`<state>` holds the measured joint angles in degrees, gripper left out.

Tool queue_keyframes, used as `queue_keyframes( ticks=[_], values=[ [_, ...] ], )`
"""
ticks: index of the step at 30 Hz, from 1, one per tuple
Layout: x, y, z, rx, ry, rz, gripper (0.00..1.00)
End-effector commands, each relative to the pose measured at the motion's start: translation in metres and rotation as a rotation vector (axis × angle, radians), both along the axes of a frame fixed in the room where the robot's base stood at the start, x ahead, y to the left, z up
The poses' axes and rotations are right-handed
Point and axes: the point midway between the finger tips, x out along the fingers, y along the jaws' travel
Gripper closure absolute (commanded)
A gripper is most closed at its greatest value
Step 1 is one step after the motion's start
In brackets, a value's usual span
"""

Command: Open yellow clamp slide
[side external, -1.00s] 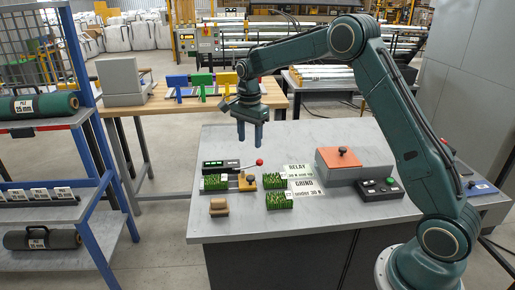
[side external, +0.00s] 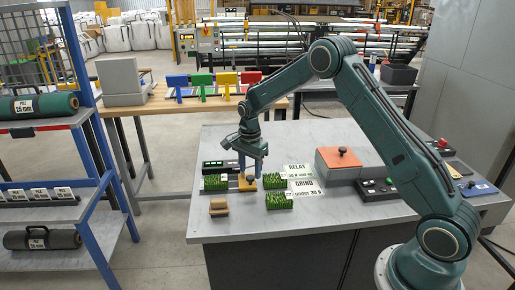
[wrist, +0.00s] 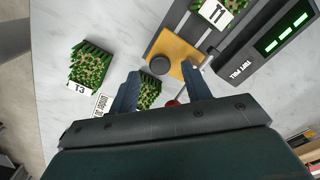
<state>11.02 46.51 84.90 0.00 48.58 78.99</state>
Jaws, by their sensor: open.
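The yellow clamp slide (wrist: 182,48) is a flat plate with a round black knob (wrist: 160,64), on a grey rail beside turf piece T1 (wrist: 215,12). In the side view the yellow slide (side external: 246,186) shows partly below my fingers. My gripper (side external: 250,176) points down over the slide. In the wrist view my gripper (wrist: 160,72) is open, with one blue finger on each side of the knob; I cannot tell whether either touches it. A red ball (wrist: 172,103) of a lever shows between the fingers, partly hidden by my gripper body.
The tuft pull box (wrist: 270,42) with green display stands beside the rail. The table's front is mostly clear.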

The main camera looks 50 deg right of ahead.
Motion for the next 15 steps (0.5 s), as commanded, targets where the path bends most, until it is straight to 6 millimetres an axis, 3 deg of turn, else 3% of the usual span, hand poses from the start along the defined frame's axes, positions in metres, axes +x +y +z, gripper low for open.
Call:
queue_keyframes(
  ticks=[6,15],
  values=[
    [0.0,0.0,-0.02,0.0,0.001,0.0,0.52],
    [0.0,0.0,-0.024,0.0,0.0,0.0,0.52]
  ],
)
